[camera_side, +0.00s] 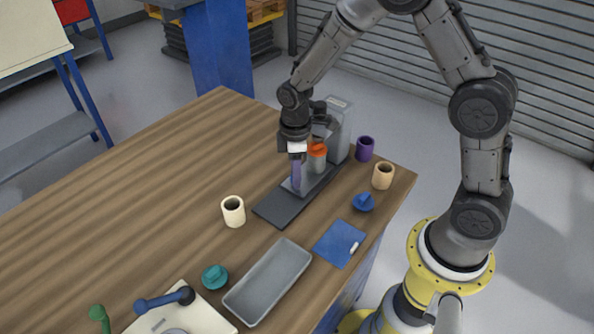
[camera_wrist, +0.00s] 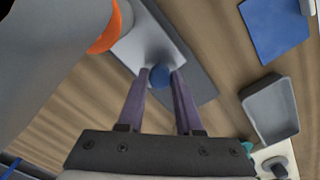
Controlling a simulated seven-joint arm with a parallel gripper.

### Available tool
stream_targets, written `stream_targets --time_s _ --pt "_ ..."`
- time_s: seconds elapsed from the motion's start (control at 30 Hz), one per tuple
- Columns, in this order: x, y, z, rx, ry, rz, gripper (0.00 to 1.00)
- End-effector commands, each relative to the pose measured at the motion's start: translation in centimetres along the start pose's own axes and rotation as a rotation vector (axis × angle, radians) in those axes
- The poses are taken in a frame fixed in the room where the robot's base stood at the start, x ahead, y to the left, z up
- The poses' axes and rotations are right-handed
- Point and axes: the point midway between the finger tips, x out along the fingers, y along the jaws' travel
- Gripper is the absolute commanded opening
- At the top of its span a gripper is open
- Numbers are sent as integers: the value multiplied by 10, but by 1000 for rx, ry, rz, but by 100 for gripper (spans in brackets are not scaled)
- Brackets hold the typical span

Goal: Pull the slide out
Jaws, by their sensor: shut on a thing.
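The slide (camera_side: 311,183) is a light grey plate on a dark grey base (camera_side: 278,208). In the wrist view the slide (camera_wrist: 138,48) carries a round blue knob (camera_wrist: 159,79) near its end. My gripper (camera_side: 296,188) points down at this end, and its purple fingers (camera_wrist: 160,76) are shut on the knob, one on each side. The fingers hide the knob in the side view. A grey canister with an orange top (camera_side: 317,158) stands on the slide behind my fingers. A tall grey housing (camera_side: 341,125) stands at the base's far end.
A cream cup (camera_side: 233,211) stands left of the base. A purple cup (camera_side: 365,149), tan cup (camera_side: 383,175), blue knobbed piece (camera_side: 363,202) and blue pad (camera_side: 339,244) are to the right. A grey tray (camera_side: 267,281) lies in front. The left tabletop is clear.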

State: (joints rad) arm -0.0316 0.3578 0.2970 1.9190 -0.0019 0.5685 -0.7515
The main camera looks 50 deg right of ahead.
Motion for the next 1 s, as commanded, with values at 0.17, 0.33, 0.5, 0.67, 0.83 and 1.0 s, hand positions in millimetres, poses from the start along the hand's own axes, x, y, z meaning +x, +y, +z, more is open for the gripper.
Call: stream_targets --time_s 0.17,0.33,0.5,0.67,0.83,1.0 --pt "-1 -29 -30 -10 2 0 0" --pt "-1 -56 -56 -7 3 1 0" --pt "-1 -69 -69 -3 2 0 0" --pt "-1 -71 -71 1 4 -1 0" --pt "-1 -72 -72 0 6 -2 36" --pt "-1 -71 -71 -1 5 -1 64"
